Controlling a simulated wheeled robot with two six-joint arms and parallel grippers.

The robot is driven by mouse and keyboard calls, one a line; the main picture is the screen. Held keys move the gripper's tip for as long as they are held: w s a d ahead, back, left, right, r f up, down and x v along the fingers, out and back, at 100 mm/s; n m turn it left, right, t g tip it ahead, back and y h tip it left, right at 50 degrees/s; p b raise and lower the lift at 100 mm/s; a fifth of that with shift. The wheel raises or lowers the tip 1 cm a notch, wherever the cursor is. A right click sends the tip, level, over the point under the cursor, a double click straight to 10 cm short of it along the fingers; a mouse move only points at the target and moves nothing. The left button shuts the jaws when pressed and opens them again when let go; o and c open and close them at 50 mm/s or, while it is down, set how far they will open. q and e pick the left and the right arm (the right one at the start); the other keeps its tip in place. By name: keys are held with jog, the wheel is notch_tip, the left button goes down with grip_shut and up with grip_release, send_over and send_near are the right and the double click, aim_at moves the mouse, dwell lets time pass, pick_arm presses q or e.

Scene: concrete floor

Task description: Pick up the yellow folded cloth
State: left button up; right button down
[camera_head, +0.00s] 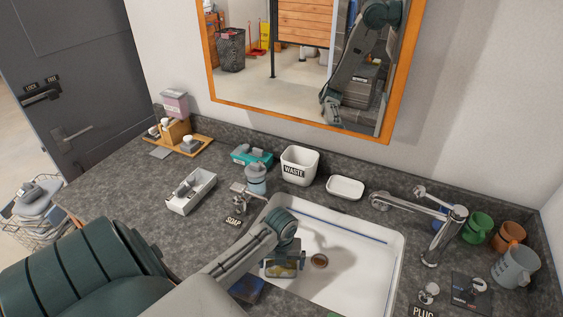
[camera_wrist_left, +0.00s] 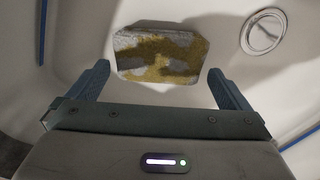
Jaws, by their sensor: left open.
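A flat, roughly rectangular cloth with yellow and grey patches (camera_wrist_left: 160,54) lies in the white sink basin (camera_head: 340,285). It is the only yellow thing I see in the basin. In the head view a yellowish part of it (camera_head: 280,271) shows at my left gripper (camera_head: 284,264), which hides much of it. In the left wrist view my left gripper (camera_wrist_left: 159,74) is open, its two fingers apart on either side of the cloth's near edge. I see no contact between fingers and cloth. My right gripper is in neither view.
The drain (camera_head: 319,261) is right of the cloth. The faucet (camera_head: 440,235) rises at the basin's right. A soap dispenser (camera_head: 256,180), a waste bin (camera_head: 299,165) and a white dish (camera_head: 345,188) stand behind and left. A dark blue item (camera_head: 246,289) lies by the basin's left edge.

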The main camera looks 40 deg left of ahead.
aim_at(281, 267)
pick_arm(q)
jog(key=shift+s+f, duration=0.1)
jog(key=shift+f, duration=1)
jog(key=c, duration=0.9)
